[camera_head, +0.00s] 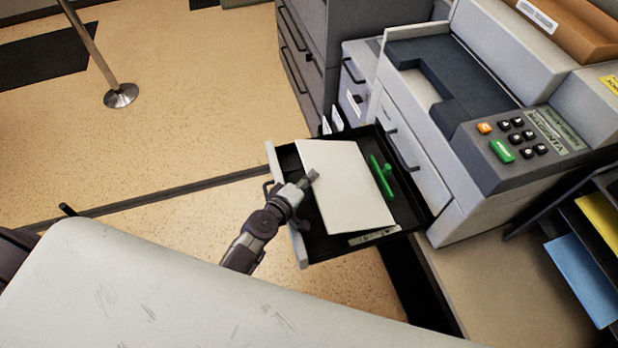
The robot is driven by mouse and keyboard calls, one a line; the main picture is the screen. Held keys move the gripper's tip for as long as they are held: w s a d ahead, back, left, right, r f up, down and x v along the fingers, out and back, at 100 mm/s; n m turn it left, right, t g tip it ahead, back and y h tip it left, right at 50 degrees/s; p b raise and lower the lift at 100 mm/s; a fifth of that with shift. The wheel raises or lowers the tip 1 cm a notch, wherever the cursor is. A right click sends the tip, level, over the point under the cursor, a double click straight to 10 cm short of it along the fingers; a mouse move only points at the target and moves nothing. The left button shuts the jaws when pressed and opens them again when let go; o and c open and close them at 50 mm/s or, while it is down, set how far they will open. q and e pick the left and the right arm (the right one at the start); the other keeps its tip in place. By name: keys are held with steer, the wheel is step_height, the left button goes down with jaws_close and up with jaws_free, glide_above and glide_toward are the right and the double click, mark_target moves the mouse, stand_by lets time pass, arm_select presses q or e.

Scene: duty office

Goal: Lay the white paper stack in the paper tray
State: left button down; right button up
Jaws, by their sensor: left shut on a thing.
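The white paper stack (349,192) is over the open black paper tray (407,209) of the copier, covering much of its inside. Its far and near ends lie close to the tray's walls. I cannot tell whether it rests flat on the tray floor or is held slightly above it. My left gripper (309,180) reaches over the tray's pale front panel (274,160) and is shut on the left edge of the stack. One finger shows on top of the paper; the other is hidden. My right gripper is not in view.
A green lever (380,177) stands in the tray, right of the paper. The grey copier (405,120) with its keypad is behind the tray. Grey drawers (310,55) stand beyond. A pale, scratched surface (150,290) fills the lower left. A post (120,95) stands on open floor.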

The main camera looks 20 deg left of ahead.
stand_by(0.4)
arm_select(q)
steer(key=c, duration=1.2)
jaws_free()
steer(key=shift+o, duration=0.2)
steer(key=shift+o, duration=1)
steer(key=v, duration=0.9)
steer(key=shift+p, duration=0.4)
